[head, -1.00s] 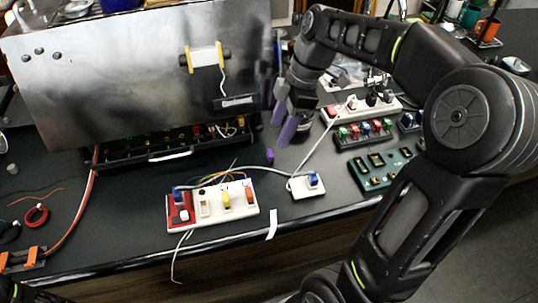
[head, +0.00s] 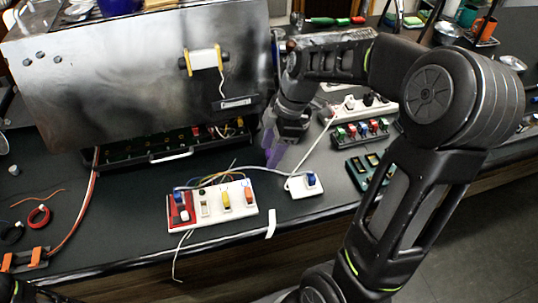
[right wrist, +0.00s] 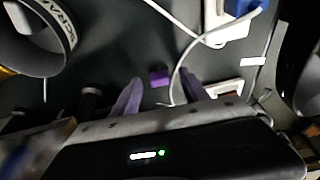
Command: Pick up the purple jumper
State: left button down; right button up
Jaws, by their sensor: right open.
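The purple jumper (right wrist: 159,77) is a small block on the dark bench top in the right wrist view. It lies just beyond and between the two purple fingertips of my right gripper (right wrist: 160,94). The gripper is open, with a gap on both sides of the jumper. In the head view my right gripper (head: 273,150) points down at the bench, right of the metal machine, and I cannot make out the jumper apart from the purple fingers. My left gripper cannot be made out.
A white cable (right wrist: 178,60) runs close to the right finger. A white block with a blue plug (head: 305,184) and a switch board (head: 213,204) stand in front. The metal machine (head: 130,70) is close on the left. A power strip (head: 355,108) and green board are at right.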

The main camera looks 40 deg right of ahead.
dwell(0.6)
grip_shut()
dwell(0.3)
